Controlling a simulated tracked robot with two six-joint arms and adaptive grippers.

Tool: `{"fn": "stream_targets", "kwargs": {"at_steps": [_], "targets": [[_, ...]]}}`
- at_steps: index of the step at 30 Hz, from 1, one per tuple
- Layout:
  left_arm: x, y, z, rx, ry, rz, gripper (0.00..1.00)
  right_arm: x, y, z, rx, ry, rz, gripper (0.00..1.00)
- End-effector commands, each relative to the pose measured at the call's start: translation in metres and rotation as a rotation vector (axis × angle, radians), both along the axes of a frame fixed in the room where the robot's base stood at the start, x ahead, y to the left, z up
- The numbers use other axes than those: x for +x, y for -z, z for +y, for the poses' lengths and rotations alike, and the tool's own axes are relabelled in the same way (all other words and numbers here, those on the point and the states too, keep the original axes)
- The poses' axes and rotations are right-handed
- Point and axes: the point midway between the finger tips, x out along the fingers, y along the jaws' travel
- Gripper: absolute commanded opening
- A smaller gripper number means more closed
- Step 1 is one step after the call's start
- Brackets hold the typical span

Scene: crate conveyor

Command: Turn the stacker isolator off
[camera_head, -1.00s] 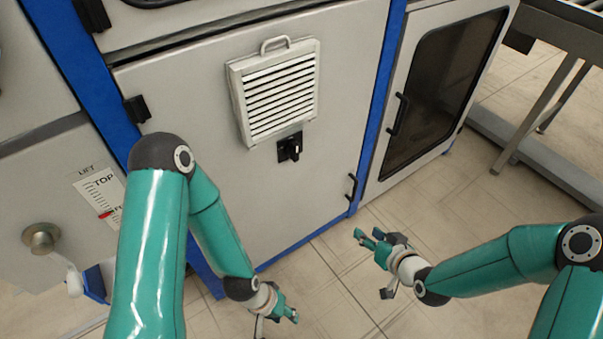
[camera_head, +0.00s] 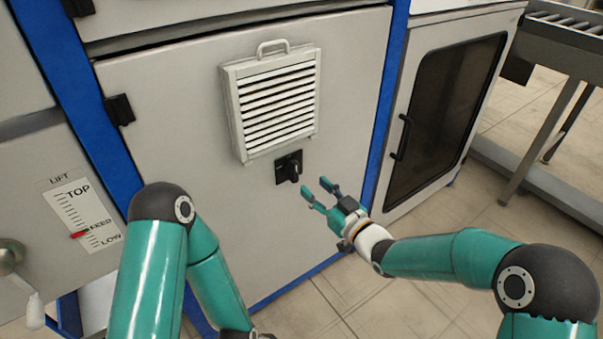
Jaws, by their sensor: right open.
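The stacker isolator looks to be the small black rotary switch (camera_head: 289,167) on the grey cabinet door, just below the louvred vent. Its knob has a pale tip, and its exact setting is too small to tell. My right gripper (camera_head: 318,191) is open and empty, a little to the right of and below the switch, with its fingers pointing left toward it. They appear apart from it. My left arm (camera_head: 150,270) comes up at the lower left; its gripper is cut off by the bottom edge.
The louvred vent (camera_head: 275,95) with a top handle sticks out above the switch. A lift scale (camera_head: 85,215) and a crank knob (camera_head: 10,256) are at the left. A windowed door (camera_head: 445,115) and a roller conveyor (camera_head: 565,35) stand at the right.

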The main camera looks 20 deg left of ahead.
Motion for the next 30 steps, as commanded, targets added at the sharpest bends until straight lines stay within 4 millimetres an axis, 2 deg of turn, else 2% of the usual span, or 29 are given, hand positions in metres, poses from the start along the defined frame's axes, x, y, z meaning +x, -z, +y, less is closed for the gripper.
{"fn": "stream_targets", "kwargs": {"at_steps": [1, 6, 12, 26, 30], "targets": [[0.0, 0.001, 0.0, 0.0, 0.0, 0.0, 0.4, 0.007, 0.001, 0.01, 0.0, -0.002, -0.002, 0.45], [0.0, 0.002, 0.0, 0.0, 0.0, 0.0, 0.4, 0.027, 0.001, 0.036, -0.001, -0.001, -0.001, 0.45], [0.0, 0.002, 0.0, 0.0, 0.0, 0.0, 0.4, 0.042, 0.001, 0.055, -0.001, 0.0, 0.001, 0.45], [0.0, 0.003, 0.0, 0.0, 0.0, 0.0, 0.4, 0.049, 0.001, 0.062, -0.001, 0.002, 0.002, 0.45], [0.0, 0.003, 0.0, 0.0, 0.0, 0.0, 0.4, 0.049, 0.001, 0.061, -0.001, 0.002, 0.002, 0.21]]}}
